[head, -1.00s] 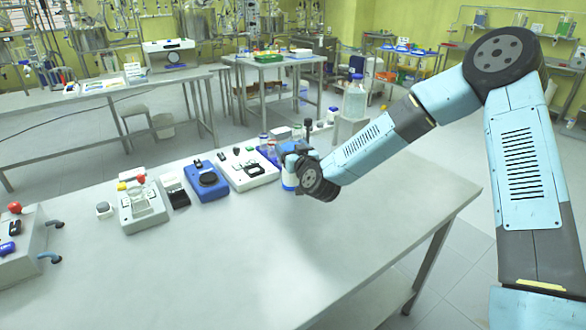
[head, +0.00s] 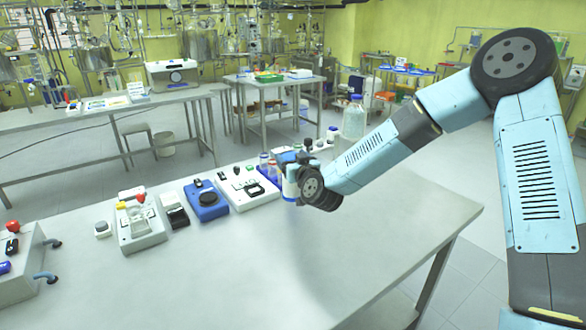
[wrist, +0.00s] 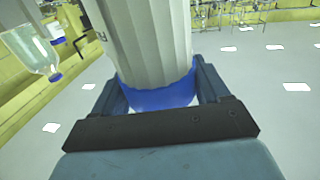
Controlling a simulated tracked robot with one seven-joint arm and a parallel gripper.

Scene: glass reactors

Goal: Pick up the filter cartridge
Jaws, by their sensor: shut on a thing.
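The filter cartridge, a white ribbed cylinder with a blue band, fills the upper middle of the wrist view (wrist: 152,40). My gripper (wrist: 160,88) is shut on it, with one jaw on each side of the blue band. The cartridge's far end runs out of the top of the wrist view. In the head view, my gripper (head: 293,172) is over the far right part of the steel bench (head: 240,260). A small white and blue part there looks like the cartridge, partly hidden by the gripper. I cannot tell from the head view whether it clears the bench top.
Left of my gripper stand a white device (head: 248,188), a blue device (head: 206,201) and a grey-white device (head: 140,225). Small blue-capped bottles (head: 264,164) stand close by the gripper. A large clear bottle (head: 354,118) stands behind my arm. The front of the bench is clear.

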